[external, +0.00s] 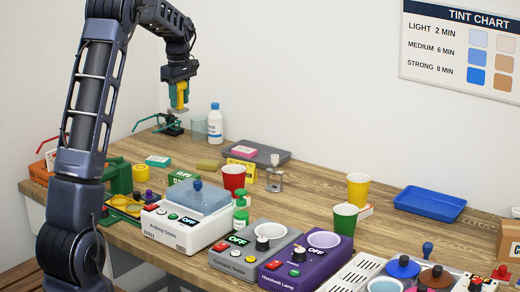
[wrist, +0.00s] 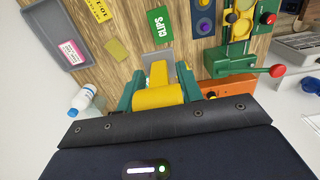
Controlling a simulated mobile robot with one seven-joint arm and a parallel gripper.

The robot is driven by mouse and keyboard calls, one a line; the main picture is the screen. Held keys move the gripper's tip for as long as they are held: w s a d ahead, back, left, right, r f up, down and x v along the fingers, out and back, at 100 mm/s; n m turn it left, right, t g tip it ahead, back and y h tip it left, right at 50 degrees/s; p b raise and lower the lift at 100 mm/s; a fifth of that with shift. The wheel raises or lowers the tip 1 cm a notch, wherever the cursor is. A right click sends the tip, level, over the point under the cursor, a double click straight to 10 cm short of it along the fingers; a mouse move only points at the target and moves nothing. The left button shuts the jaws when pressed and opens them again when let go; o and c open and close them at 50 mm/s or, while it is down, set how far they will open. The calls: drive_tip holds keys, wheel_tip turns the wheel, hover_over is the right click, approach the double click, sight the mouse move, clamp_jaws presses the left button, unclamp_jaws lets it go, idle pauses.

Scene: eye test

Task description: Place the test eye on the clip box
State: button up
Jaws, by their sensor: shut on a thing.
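My gripper (external: 179,98) is raised above the back left of the bench, pointing down. In the wrist view its green fingers (wrist: 158,98) are shut on a yellow piece (wrist: 158,94), which I take to be the test eye. A pale grey part shows at its far end; I cannot tell whether it belongs to it. The clip box (external: 181,177) is a small green box lying on the bench, lower and to the right of my gripper. In the wrist view the clip box (wrist: 161,25) shows its CLIPS label, apart from the held piece.
A yellow sponge (wrist: 116,50) and a grey tray (wrist: 52,55) lie near the clip box. A white bottle with a blue cap (external: 215,123) stands at the back. A green press (wrist: 236,50) with a red-knobbed lever is close by. A red cup (external: 233,178) stands right of the clip box.

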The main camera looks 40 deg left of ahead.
drive_tip(key=shift+s+d, duration=0.2)
drive_tip(key=shift+d, duration=0.25)
drive_tip(key=shift+d+f, duration=0.1)
drive_tip(key=shift+f, duration=0.35)
wheel_tip(320, 180, down, 19)
drive_tip(key=shift+f, duration=0.1)
drive_tip(key=shift+f, duration=0.1)
drive_tip(key=o, duration=1.1)
drive_tip(key=shift+c, duration=0.2)
